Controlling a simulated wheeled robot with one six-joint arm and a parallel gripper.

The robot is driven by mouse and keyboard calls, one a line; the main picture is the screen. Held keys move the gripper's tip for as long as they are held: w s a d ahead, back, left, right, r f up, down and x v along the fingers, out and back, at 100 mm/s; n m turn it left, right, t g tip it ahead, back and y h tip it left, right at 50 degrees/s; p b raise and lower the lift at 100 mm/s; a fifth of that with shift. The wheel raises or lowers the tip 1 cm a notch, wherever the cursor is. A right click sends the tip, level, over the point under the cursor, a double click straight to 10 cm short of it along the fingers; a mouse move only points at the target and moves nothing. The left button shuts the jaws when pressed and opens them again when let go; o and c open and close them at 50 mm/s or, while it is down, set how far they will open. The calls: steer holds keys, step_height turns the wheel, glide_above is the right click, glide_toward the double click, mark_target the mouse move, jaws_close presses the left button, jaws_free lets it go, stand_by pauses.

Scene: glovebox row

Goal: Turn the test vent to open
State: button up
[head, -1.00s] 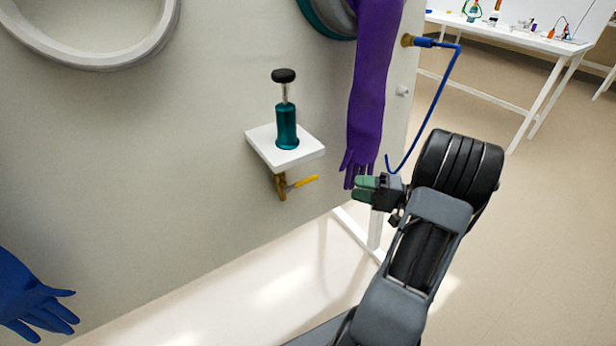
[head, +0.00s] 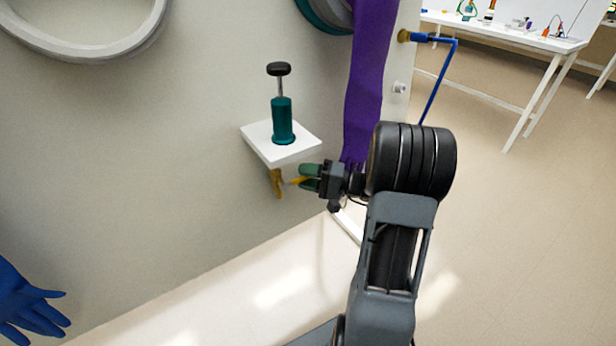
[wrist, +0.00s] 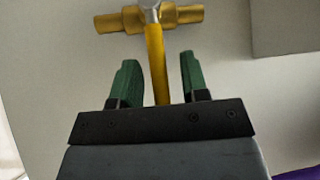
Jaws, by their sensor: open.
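The test vent is a brass valve (head: 277,184) on the pale panel, below a small white shelf. It also shows in the wrist view (wrist: 182,15), with its body lying across the picture. Its yellow lever handle (wrist: 156,62) points from the valve toward my gripper. My gripper (head: 302,178) has green fingers and is at the lever's free end. In the wrist view my gripper (wrist: 158,75) is open, with the handle between its two fingers and a gap on each side. In the head view the fingers partly hide the handle.
The white shelf (head: 262,142) holds a teal cylinder with a black knob (head: 282,118), just above my gripper. A purple glove (head: 364,90) hangs close behind my gripper. The floor on the right is clear.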

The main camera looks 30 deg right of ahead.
steer(key=shift+c, duration=0.4)
jaws_close()
